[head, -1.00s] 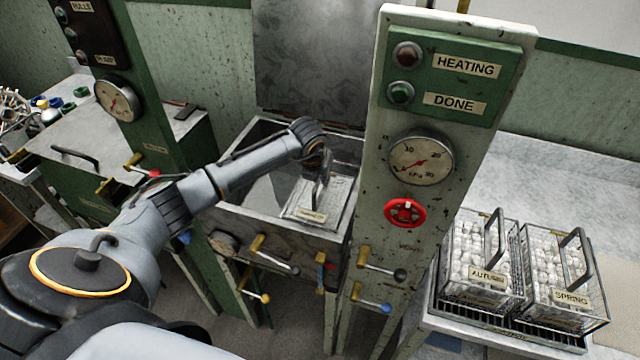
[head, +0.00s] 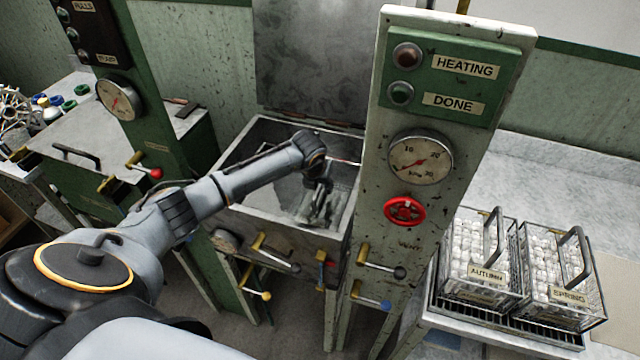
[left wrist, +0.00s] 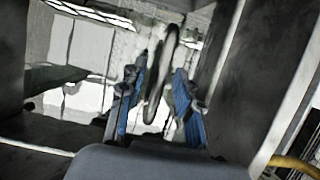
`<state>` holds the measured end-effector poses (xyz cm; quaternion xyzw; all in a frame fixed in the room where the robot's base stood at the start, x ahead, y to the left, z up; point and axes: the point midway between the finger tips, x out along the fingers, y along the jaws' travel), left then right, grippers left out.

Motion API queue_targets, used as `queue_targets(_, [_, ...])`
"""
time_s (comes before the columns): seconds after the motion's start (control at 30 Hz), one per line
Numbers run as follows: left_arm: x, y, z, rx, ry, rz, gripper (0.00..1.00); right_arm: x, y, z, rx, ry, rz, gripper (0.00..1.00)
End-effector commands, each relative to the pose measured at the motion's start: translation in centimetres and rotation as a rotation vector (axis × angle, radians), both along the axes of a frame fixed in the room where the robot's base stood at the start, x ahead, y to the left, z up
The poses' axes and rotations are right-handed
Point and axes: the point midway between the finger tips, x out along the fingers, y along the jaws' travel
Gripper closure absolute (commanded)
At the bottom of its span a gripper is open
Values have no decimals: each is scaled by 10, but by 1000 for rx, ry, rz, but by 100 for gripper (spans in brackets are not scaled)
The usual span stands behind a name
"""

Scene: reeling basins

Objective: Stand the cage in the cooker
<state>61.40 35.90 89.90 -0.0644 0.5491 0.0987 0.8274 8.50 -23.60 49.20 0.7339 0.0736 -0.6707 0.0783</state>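The cooker (head: 268,215) is the open metal basin left of the gauge column, with its lid raised behind it. The cage (left wrist: 163,75) shows in the left wrist view mainly as a dark looped handle; its body is low inside the cooker and hard to make out. My left gripper (head: 316,208) reaches down into the cooker over the cage. In the left wrist view its blue-padded fingers (left wrist: 160,105) stand apart on both sides of the handle, with a visible gap. Whether the cage rests flat on the bottom cannot be told. My right gripper is out of view.
Two cages of white cocoons, labelled AUTUMN (head: 482,265) and SPRING (head: 562,275), stand on a rack at the right. The column with red valve wheel (head: 404,211) rises close beside the cooker. Valve levers (head: 275,255) stick out at its front.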

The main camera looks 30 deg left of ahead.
Motion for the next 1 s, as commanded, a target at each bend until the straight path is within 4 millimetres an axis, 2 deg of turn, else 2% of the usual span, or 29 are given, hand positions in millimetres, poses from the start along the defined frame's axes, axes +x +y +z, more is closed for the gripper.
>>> queue_targets(0.13, [-1,0,5,1,-2,-1,67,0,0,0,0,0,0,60])
queue_targets(0.27, [-7,-1,20,1,-4,-1,67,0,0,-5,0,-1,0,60])
queue_targets(0.7, [-39,-9,96,2,-4,-2,67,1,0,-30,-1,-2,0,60])
queue_targets(0.83, [-43,-10,108,0,-2,0,67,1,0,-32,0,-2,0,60])
queue_targets(1.0, [-45,-11,113,0,0,1,67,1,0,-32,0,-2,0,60])
